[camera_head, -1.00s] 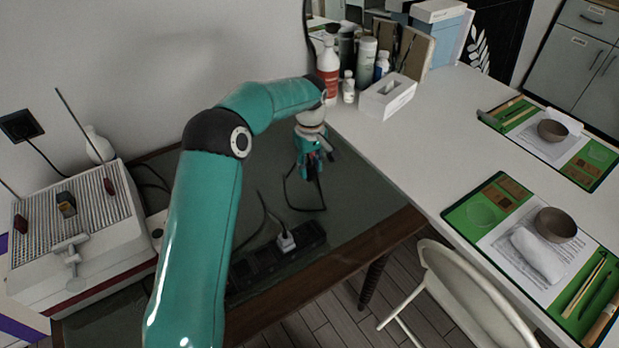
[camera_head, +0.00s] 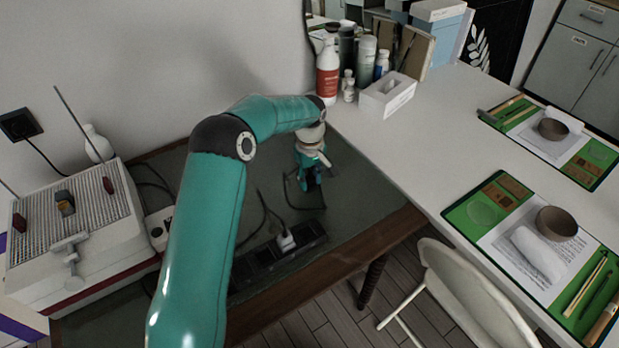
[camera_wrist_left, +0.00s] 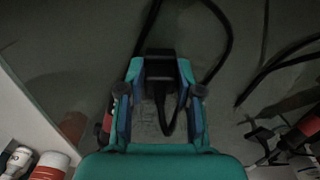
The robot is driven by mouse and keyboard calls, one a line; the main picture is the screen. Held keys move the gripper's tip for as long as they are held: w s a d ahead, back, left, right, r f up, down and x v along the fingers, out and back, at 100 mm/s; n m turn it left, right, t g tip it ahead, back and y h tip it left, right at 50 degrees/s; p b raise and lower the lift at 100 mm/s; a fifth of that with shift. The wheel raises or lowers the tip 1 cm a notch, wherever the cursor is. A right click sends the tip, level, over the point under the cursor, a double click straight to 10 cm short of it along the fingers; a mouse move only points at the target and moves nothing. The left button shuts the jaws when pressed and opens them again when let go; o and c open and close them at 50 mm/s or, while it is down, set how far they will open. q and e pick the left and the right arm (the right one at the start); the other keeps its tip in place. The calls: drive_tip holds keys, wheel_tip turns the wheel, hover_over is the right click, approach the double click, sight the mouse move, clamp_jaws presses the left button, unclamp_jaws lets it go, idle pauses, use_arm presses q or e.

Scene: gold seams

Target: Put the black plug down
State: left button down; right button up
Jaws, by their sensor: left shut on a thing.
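My left gripper (camera_head: 311,186) reaches down over the dark glass-like top of the low table (camera_head: 365,190). In the left wrist view, its two fingers (camera_wrist_left: 160,68) are closed on the black plug (camera_wrist_left: 158,66), which sits between the fingertips. A black cable (camera_wrist_left: 222,30) loops away from the plug. In the head view the plug is hard to make out against the gripper and the dark surface. I cannot tell whether it touches the tabletop. My right gripper is not in view.
A black power strip (camera_head: 262,262) with a white plug (camera_head: 286,241) lies near the table's front edge. A white box device with a ridged top (camera_head: 80,215) stands at left. A white table (camera_head: 400,150) with bottles and a tissue box (camera_head: 388,97) adjoins at right.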

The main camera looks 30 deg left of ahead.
sight(309, 177)
use_arm(q)
drive_tip(key=shift+f, duration=0.25)
drive_tip(key=c, duration=0.8)
unclamp_jaws()
drive_tip(key=shift+r, duration=0.1)
drive_tip(key=shift+o, duration=0.2)
drive_tip(key=shift+r, duration=0.1)
wheel_tip(309, 177, up, 13)
drive_tip(key=p, duration=0.1)
